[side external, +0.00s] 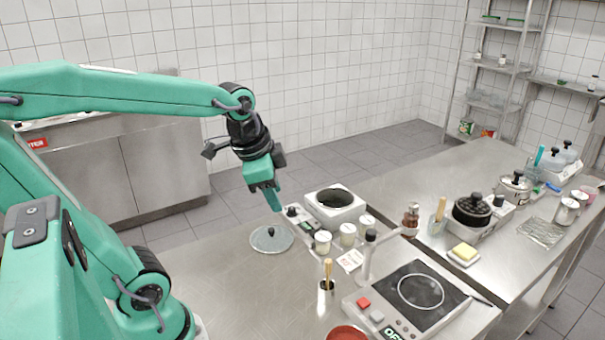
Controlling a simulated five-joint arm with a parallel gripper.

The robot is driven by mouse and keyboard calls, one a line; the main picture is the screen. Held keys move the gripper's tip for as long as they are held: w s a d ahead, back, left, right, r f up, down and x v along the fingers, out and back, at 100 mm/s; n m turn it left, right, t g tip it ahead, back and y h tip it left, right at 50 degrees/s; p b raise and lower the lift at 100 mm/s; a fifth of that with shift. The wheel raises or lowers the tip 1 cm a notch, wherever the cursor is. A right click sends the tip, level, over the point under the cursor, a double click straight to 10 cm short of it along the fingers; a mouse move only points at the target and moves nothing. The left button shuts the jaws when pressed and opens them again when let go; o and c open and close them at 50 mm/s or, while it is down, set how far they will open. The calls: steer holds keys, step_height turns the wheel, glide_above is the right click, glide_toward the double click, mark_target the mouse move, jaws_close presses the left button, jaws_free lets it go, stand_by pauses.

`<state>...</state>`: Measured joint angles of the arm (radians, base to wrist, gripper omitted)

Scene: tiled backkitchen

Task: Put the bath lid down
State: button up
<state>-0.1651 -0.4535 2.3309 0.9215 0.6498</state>
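The bath lid (283,239), a round grey glassy disc with a dark knob, appears to lie flat on the steel table, knob up. The white bath (347,214), a square box with a round dark opening, stands just behind and to the right of it, uncovered. My gripper (276,208) points down above the lid, its fingertips apart from the knob in the picture. Nothing shows held in it. The fingers overlap from this side, so their gap is hidden.
Several pale-lidded jars (323,242) stand right of the lid. A small pot with a wooden-handled tool (327,285) and a hotplate (409,305) are nearer the front. A red bowl (347,333) is at the bottom edge. The table left of the lid is clear.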

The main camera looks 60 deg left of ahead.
steer(key=s+d+n+t, duration=0.1)
steer(key=s+d+n, duration=0.3)
steer(key=s+n, duration=0.1)
steer(key=shift+d+r+n+t+h, duration=0.25)
steer(key=shift+d+n+t+h, duration=0.05)
